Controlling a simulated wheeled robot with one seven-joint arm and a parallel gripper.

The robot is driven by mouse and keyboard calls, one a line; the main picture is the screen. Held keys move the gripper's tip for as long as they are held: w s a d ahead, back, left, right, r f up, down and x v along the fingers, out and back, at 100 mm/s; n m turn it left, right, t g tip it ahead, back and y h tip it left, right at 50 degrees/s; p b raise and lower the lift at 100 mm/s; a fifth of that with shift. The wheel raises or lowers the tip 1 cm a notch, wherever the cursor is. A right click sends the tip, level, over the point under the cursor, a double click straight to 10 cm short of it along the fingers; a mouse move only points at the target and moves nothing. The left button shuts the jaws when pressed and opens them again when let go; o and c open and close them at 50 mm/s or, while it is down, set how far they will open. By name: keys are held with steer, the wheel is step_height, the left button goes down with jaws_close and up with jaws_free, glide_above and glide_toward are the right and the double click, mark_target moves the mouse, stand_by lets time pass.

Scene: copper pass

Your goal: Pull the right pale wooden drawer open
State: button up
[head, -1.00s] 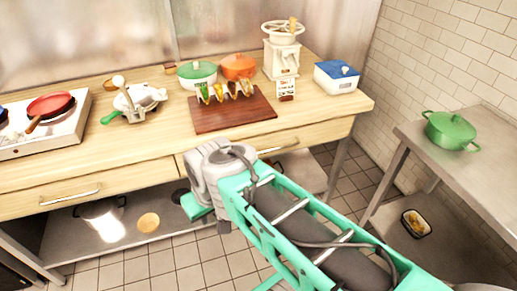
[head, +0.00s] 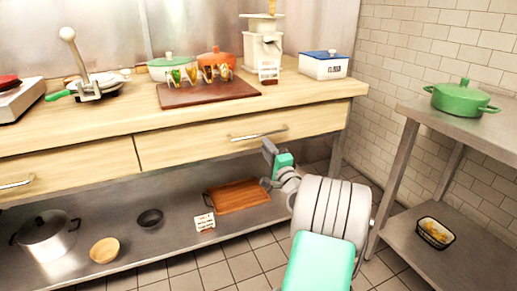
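The right pale wooden drawer (head: 190,146) is shut, its front flush under the worktop. Its metal bar handle (head: 258,134) is fully visible.
The worktop (head: 120,115) holds a taco board (head: 205,93), pots and a grinder (head: 263,48). The lower shelf (head: 165,240) carries a steel pot (head: 45,236), bowls and a wooden tray (head: 238,195). A steel side table (head: 410,108) stands right. Tiled floor is open in front.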

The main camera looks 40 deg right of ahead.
mark_target(259, 135)
steer(key=x, duration=0.6)
steer(key=shift+w+r+b, duration=0.15)
steer(key=shift+w+b, duration=0.2)
steer(key=shift+w, duration=0.05)
steer(key=shift+c, duration=0.2)
jaws_close()
stand_by(0.6)
